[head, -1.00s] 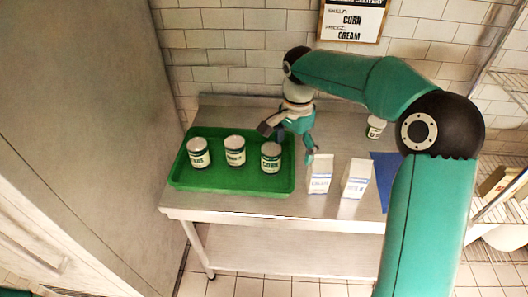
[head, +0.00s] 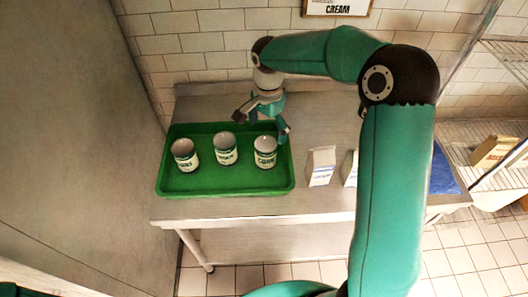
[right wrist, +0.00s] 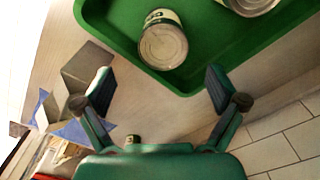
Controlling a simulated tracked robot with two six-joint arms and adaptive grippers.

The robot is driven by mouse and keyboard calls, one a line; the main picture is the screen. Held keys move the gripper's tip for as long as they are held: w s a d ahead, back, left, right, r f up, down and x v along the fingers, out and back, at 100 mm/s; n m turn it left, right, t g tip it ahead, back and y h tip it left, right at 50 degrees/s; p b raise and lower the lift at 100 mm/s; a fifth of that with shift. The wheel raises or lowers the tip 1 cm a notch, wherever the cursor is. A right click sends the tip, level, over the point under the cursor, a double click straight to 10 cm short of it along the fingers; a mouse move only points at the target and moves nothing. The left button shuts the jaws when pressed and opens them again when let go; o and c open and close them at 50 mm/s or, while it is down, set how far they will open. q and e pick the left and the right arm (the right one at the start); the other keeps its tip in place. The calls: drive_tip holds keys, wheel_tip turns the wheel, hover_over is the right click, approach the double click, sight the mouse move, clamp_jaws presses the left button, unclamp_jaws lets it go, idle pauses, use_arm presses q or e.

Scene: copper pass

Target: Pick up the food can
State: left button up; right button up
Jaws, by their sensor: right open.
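Three white and green labelled cans stand upright on a green tray (head: 225,187). The right can (head: 265,153) has a label that seems to read corn. The middle can (head: 225,149) and left can (head: 185,156) have labels that are hard to read. My right gripper (head: 263,122) is open and empty, just behind and above the right can. In the right wrist view, a can (right wrist: 163,45) lies ahead of and between the spread fingers (right wrist: 160,82), apart from both. A second can (right wrist: 250,4) is cut off at the top edge. My left gripper is out of view.
The tray sits on a steel table (head: 230,207). A white carton (head: 320,165) stands right of the tray, with another (head: 349,168) partly behind my right arm. A tiled wall is behind, a grey panel (head: 70,140) at left, and wire shelves at right.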

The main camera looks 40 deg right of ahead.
sight(266, 143)
wheel_tip(266, 143, down, 5)
drive_tip(key=shift+r, duration=0.1)
drive_tip(key=f+p, duration=0.1)
drive_tip(key=f, duration=0.1)
drive_tip(key=f+p, duration=0.1)
drive_tip(key=f, duration=0.1)
drive_tip(key=shift+w+a+f, duration=0.1)
drive_tip(key=shift+w+f, duration=0.1)
drive_tip(key=shift+f, duration=0.55)
drive_tip(key=c, duration=1.6)
drive_tip(key=shift+w+r, duration=0.1)
drive_tip(key=shift+c, duration=0.3)
